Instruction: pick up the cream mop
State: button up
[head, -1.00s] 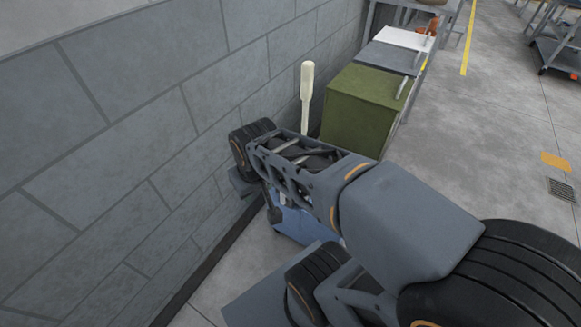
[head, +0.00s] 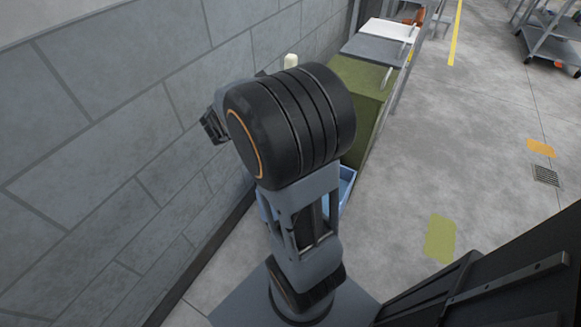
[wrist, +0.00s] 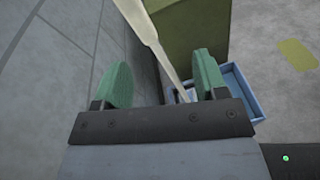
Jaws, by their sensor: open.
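The cream mop shows in the wrist view as a pale handle (wrist: 144,25) that narrows into a thin shaft running down toward a blue bin (wrist: 241,88). Its lower end is hidden behind my gripper. In the head view only the top of the mop handle (head: 291,61) shows above my arm. My gripper (wrist: 162,80) is open, its two green fingers apart. In the wrist view the shaft passes across the gap between the fingers, nearer the right one; I cannot tell whether it is inside the jaws or beyond them. Nothing is gripped.
A grey block wall (head: 110,110) runs close along the left. An olive green cabinet (head: 358,76) stands just behind the mop, with grey and white units beyond. The blue bin (head: 347,184) is partly hidden by my arm. Open floor (head: 455,130) lies to the right.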

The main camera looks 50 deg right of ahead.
aim_at(288, 67)
jog(key=shift+w+d+r+n+t+h+b, duration=0.25)
jog(key=shift+w+d+n, duration=0.6)
jog(key=shift+d, duration=1.6)
jog(key=shift+w+d+r+n+t+h, duration=0.2)
jog(key=shift+w+d+n+t+h, duration=0.25)
jog(key=shift+w+d, duration=1.4)
jog(key=shift+w+d+r+n+t+h+b, duration=0.2)
jog(key=shift+w+d+n+t, duration=0.25)
jog(key=shift+d, duration=2.6)
jog(key=shift+r, duration=0.1)
jog(key=shift+c, duration=0.2)
jog(key=c, duration=1)
jog(key=shift+r, duration=0.1)
jog(key=shift+c, duration=0.7)
jog(key=shift+r, duration=0.1)
